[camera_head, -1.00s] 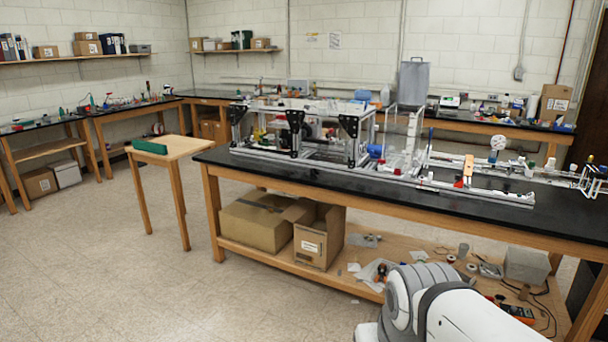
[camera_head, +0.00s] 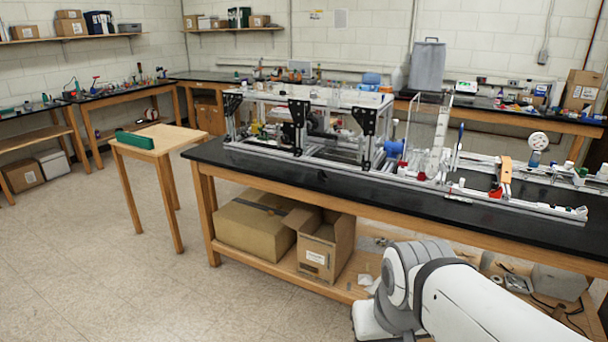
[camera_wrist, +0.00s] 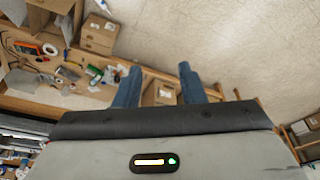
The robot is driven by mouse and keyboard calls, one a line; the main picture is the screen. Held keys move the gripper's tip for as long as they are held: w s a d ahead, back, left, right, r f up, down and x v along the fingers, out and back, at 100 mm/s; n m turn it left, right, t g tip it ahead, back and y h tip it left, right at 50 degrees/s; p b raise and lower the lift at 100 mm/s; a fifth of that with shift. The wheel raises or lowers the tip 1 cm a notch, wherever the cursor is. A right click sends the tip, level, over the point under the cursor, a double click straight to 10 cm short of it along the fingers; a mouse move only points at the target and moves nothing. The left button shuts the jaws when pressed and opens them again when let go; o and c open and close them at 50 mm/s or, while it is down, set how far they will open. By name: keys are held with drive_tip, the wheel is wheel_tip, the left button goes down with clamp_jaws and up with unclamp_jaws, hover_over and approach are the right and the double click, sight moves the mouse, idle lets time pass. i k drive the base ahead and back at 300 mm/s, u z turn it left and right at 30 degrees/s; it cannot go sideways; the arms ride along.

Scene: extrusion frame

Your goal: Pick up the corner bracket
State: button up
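Black corner brackets show on the aluminium extrusion frame (camera_head: 330,105) on the black-topped bench: one at its left end (camera_head: 232,104), one at the front middle (camera_head: 299,112), one at the front right (camera_head: 365,121). I cannot tell which one is meant, or whether a loose one lies nearby. My gripper (camera_wrist: 160,72) shows in the wrist view as two blue fingers, spread apart with only distant background between them. It is empty and not close to any bracket. In the head view my arm is at the lower right, and the gripper is not visible there.
The bench (camera_head: 350,186) has a wooden lower shelf with an open cardboard box (camera_head: 325,248) and a closed one (camera_head: 245,230). A small wooden table (camera_head: 178,139) with a green object (camera_head: 134,139) stands to the left. The floor (camera_head: 90,270) at front left is clear.

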sight(322, 176)
drive_tip(key=z, duration=0.1)
drive_tip(key=k, duration=0.6)
drive_tip(key=z, duration=0.2)
drive_tip(key=i, duration=2.75)
drive_tip(key=u, duration=0.5)
drive_tip(key=i, duration=0.55)
drive_tip(key=u, duration=0.5)
